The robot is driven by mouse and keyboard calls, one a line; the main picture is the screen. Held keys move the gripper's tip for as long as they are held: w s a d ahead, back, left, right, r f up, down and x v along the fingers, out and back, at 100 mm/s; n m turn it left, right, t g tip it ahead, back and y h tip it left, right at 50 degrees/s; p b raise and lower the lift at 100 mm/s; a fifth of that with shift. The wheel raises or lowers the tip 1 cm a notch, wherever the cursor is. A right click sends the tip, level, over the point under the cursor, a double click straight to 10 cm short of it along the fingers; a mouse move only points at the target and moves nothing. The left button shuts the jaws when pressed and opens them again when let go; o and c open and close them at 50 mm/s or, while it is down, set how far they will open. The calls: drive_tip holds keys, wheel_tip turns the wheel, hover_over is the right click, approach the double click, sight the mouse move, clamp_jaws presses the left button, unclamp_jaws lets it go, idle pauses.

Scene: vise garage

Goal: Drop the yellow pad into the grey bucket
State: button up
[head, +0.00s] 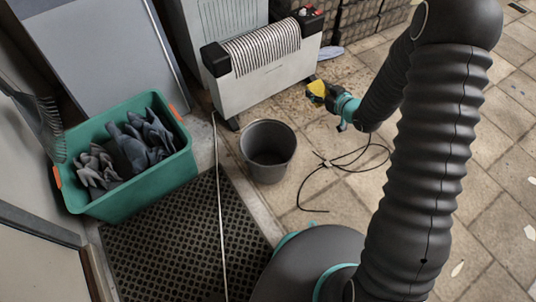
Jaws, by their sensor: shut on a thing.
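The yellow pad (317,88) is held at the tip of my gripper (325,94), which is shut on it. Part of the pad is hidden by the dark fingers. The grey bucket (268,170) stands upright on the tiled floor in the middle of the head view, and its inside looks empty. In the picture, my gripper is above and to the right of the bucket, apart from it, with the pad not over its opening.
A green bin (150,190) of dark gloves stands at the left. A white heater (262,85) stands behind the bucket. A black cable (340,165) lies on the floor right of the bucket. A thin pole (219,210) and a perforated black mat (165,260) are left of it.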

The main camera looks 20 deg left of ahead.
drive_tip(key=s+a+f+n+g+y, duration=0.3)
drive_tip(key=s+a+n+g, duration=0.8)
drive_tip(key=s+a+g, duration=0.15)
wheel_tip(320, 180, down, 6)
drive_tip(key=b, duration=0.5)
drive_tip(key=shift+s+d+b, duration=0.2)
drive_tip(key=shift+d+b, duration=0.2)
drive_tip(key=shift+d, duration=0.05)
drive_tip(key=o, duration=1)
drive_tip(key=v, duration=1.2)
drive_tip(key=shift+d+f, duration=0.15)
drive_tip(key=shift+f, duration=0.1)
